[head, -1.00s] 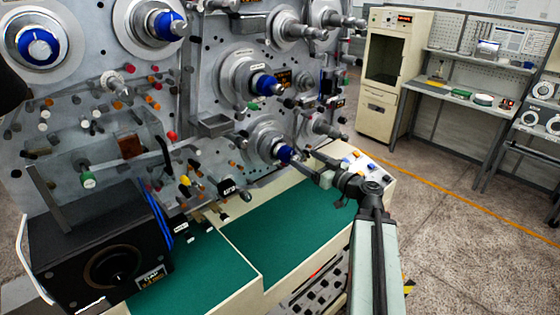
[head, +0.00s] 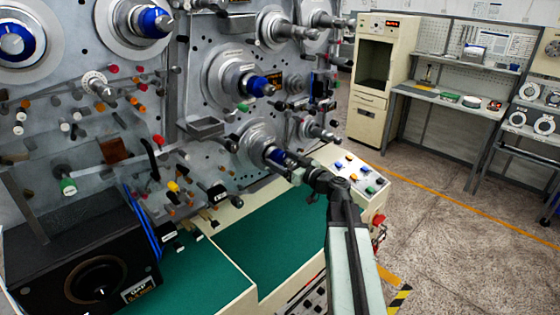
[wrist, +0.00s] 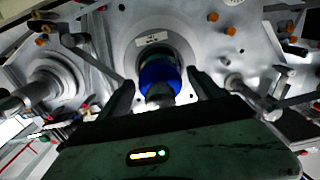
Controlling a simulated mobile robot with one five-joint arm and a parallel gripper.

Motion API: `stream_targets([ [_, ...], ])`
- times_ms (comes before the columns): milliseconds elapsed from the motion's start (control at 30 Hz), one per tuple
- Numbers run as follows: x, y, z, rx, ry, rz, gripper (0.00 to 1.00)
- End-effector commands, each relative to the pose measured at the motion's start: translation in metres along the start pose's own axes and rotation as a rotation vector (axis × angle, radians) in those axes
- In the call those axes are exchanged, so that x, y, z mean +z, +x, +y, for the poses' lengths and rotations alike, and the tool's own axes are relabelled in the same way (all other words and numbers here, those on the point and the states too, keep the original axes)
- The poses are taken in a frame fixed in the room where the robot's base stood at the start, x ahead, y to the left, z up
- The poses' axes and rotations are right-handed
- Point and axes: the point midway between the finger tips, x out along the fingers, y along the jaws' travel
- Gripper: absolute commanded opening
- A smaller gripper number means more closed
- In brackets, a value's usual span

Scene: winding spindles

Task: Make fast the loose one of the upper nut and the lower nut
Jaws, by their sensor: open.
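The upper nut (head: 257,86) is blue and sits on the spindle of the middle disc in the head view. The lower nut (head: 280,158) is also blue, on the spindle below it, and is partly hidden by my gripper (head: 292,167). In the wrist view a blue nut (wrist: 160,77), which matches the lower one, lies straight ahead around a metal shaft. My gripper (wrist: 160,84) is open, with one dark finger on each side of this nut. I cannot tell whether the fingers touch it. Which nut is loose does not show.
Two more blue-hubbed spindles (head: 150,22) are at the upper left. Pegs and rollers crowd the grey panel (head: 205,160). A green-topped bench (head: 270,240) lies below my arm, and a button panel (head: 352,170) is right of it. Open floor (head: 440,200) lies to the right.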

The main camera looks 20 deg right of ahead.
Motion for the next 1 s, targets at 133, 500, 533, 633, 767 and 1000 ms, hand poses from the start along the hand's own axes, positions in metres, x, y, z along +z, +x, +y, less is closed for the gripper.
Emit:
stream_targets([
  [133, 0.0000, 0.0010, -0.0005, 0.000, 0.000, 0.000, 0.75],
  [500, 0.0001, 0.0010, -0.0010, -0.001, 0.000, 0.000, 0.13],
  [533, 0.0001, 0.0011, -0.0010, -0.001, 0.001, 0.000, 0.13],
  [633, 0.0001, 0.0011, -0.0011, -0.001, 0.011, 0.000, 0.13],
  [767, 0.0001, 0.0012, -0.0012, -0.001, 0.044, 0.000, 0.13],
  [1000, 0.0002, 0.0014, -0.0013, -0.001, 0.191, 0.000, 0.13],
])
